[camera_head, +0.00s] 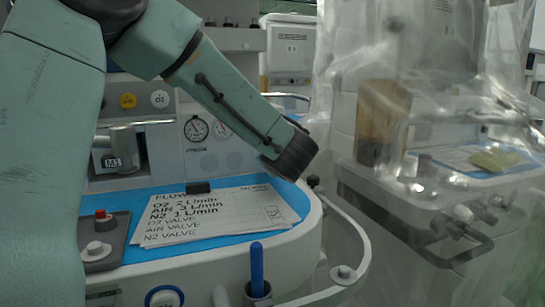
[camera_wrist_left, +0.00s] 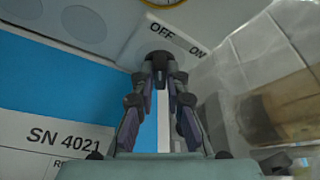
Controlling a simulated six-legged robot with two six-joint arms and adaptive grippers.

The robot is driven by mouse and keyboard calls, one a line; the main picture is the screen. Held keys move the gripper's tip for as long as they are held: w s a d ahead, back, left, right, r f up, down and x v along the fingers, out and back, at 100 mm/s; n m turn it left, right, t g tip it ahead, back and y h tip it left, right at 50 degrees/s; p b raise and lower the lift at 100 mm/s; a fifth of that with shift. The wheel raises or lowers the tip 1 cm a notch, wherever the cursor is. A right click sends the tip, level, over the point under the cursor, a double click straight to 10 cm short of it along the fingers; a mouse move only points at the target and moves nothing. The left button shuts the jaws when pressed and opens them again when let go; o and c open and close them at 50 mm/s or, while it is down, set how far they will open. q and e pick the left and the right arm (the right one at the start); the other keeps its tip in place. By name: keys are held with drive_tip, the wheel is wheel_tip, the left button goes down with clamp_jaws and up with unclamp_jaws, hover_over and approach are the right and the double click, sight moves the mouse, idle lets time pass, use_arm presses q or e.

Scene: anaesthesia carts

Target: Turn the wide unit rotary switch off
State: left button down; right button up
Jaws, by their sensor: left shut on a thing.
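In the left wrist view, the dark rotary switch (camera_wrist_left: 160,57) sits on the pale panel of the cart. An OFF label (camera_wrist_left: 161,31) is printed above it and an ON label (camera_wrist_left: 197,52) to its right. My left gripper (camera_wrist_left: 160,75) has both fingers converging on the switch and is shut on it. The fingertips partly cover the knob, and I cannot tell which label it points at. In the head view, my left arm crosses in front of the cart (camera_head: 170,257); its wrist hides the gripper and the switch. My right gripper is not in view.
Printed sheets (camera_head: 225,215) lie on the blue worktop. A small grey box with a red button (camera_head: 101,214) is at the left. A blue stick (camera_head: 257,263) stands at the front edge, and a curved rail (camera_head: 358,232) runs on the right. Plastic sheeting covers another cart (camera_head: 400,190).

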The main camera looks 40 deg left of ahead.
use_arm(q)
drive_tip(key=shift+r, duration=0.1)
drive_tip(key=c, duration=1.5)
unclamp_jaws()
drive_tip(key=shift+o, duration=0.7)
drive_tip(key=shift+w+a, duration=0.1)
drive_tip(key=v, duration=0.7)
drive_tip(key=shift+s, duration=0.2)
